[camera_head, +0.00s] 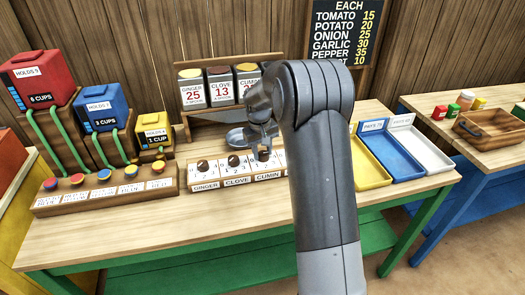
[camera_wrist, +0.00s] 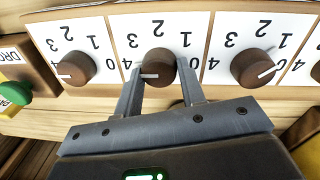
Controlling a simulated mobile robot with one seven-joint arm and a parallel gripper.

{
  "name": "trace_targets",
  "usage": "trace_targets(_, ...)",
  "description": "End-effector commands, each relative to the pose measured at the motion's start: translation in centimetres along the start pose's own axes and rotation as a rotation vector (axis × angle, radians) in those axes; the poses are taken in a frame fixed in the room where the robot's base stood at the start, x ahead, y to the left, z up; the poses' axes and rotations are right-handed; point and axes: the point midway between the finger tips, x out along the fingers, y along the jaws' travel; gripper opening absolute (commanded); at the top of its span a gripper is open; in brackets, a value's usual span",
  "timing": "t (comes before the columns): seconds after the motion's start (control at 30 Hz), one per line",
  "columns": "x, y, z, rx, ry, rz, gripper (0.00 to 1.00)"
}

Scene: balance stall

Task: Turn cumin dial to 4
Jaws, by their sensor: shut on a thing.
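The cumin dial (camera_head: 263,155) is a brown round knob on a white card marked 0 to 4, above the CUMIN label (camera_head: 267,175). My gripper (camera_head: 262,147) is down at it from above. In the wrist view, upside down, my gripper (camera_wrist: 159,76) has a finger on each side of the cumin dial (camera_wrist: 158,61) and is shut on it. The dial's white pointer points left in that view, towards the 4 side of its scale. The fingers hide part of the dial's edge and its lower numbers.
The clove dial (camera_head: 234,161) and ginger dial (camera_head: 203,166) stand to the left. Another dial (camera_wrist: 76,68) is close by in the wrist view, with a green button (camera_wrist: 16,94) beyond. Trays (camera_head: 383,152) stand to the right.

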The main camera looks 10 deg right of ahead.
Motion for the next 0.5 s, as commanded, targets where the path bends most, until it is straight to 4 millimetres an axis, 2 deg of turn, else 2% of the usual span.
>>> trace_targets(0.27,-0.01,0.05,-0.02,-0.002,0.001,0.002,0.14)
trace_targets(0.3,-0.01,0.05,-0.02,-0.002,0.001,0.001,0.4)
trace_targets(0.5,0.0,0.02,-0.01,-0.001,0.0,0.001,0.56)
